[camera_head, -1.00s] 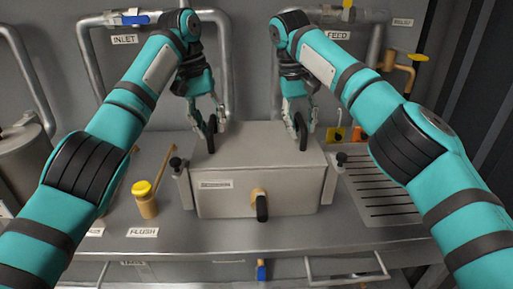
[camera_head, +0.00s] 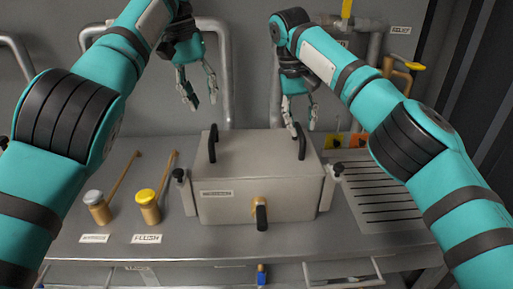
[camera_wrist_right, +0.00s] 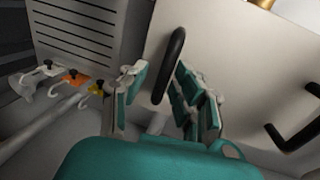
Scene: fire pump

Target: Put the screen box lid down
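The screen box (camera_head: 230,207) is a grey metal box on the bench, with its flat lid (camera_head: 255,150) resting level on top. The lid has a black left handle (camera_head: 212,144) and a black right handle (camera_head: 302,143), both upright. My left gripper (camera_head: 202,98) is open and empty, above and behind the left handle. My right gripper (camera_head: 304,122) is open just behind the right handle. In the right wrist view the right handle (camera_wrist_right: 172,62) shows between and beyond the spread fingers, and the left handle (camera_wrist_right: 292,138) stands free.
Black-knobbed clamps (camera_head: 181,176) (camera_head: 337,170) stand at the box's sides, and a black-gripped latch (camera_head: 261,213) is in front. Yellow-capped (camera_head: 147,205) and grey-capped (camera_head: 97,206) valves with levers stand left. A slotted drain area (camera_head: 380,195) lies right. Pipes run behind.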

